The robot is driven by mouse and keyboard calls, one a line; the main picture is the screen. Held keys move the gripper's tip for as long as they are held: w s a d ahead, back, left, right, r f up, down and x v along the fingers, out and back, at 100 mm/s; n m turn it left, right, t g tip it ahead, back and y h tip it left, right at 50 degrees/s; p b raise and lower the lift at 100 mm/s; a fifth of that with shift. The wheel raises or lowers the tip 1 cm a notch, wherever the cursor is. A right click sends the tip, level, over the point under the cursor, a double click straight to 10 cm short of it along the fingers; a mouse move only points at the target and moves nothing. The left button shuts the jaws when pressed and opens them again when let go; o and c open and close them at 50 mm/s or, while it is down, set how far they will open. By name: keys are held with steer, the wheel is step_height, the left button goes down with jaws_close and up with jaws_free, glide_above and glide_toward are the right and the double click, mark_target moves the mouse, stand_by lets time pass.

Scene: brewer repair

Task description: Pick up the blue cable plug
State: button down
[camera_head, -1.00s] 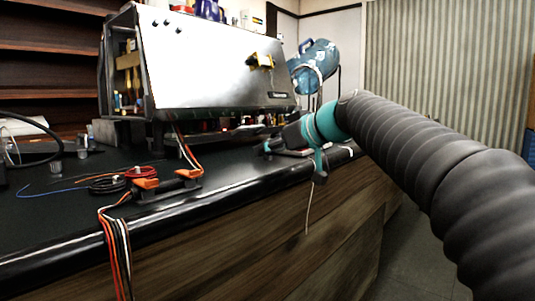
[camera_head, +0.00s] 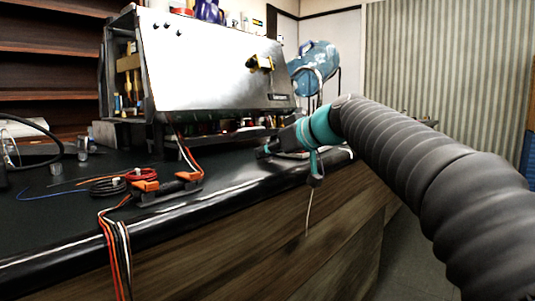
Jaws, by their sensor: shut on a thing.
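My gripper (camera_head: 270,149) is at the counter's edge in front of the machine, right of the picture's middle, with its fingers pointing left. It is small and dark here. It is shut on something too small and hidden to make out. A teal collar sits behind it, and a thin pale cord hangs below. No blue plug shows clearly. A thin blue wire (camera_head: 50,196) lies on the counter at the far left, well apart from my gripper, beside a coil of black and red cable (camera_head: 108,186).
A steel brewer (camera_head: 215,65) stands on the black counter (camera_head: 60,235). Orange connectors (camera_head: 145,186) sit at its front edge, with orange, white and black wires hanging down. A blue jug-like container (camera_head: 313,68) stands behind my arm. The counter's left front is fairly clear.

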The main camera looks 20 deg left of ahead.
steer(key=r, duration=0.2)
steer(key=d+r+p, duration=0.1)
steer(key=r, duration=0.1)
steer(key=shift+r, duration=0.35)
steer(key=s+d+r, duration=0.1)
steer(key=d+r, duration=0.2)
steer(key=d, duration=0.2)
steer(key=d+r+p, duration=0.1)
steer(key=d+r, duration=0.2)
steer(key=d, duration=0.2)
steer(key=shift+s+d, duration=0.3)
steer(key=shift+s, duration=0.05)
steer(key=a+f, duration=0.2)
steer(key=a, duration=0.1)
steer(key=w+a+f, duration=0.1)
steer(key=a+f, duration=0.1)
steer(key=a, duration=0.2)
steer(key=a+f+b, duration=0.1)
steer(key=a+f, duration=0.2)
steer(key=a, duration=0.1)
steer(key=shift+w+a, duration=0.15)
steer(key=shift+w, duration=0.15)
step_height(320, 180, down, 4)
steer(key=shift+a+r+b, duration=0.1)
steer(key=shift+a+b, duration=0.05)
steer(key=shift+b, duration=0.5)
steer(key=shift+v, duration=1.35)
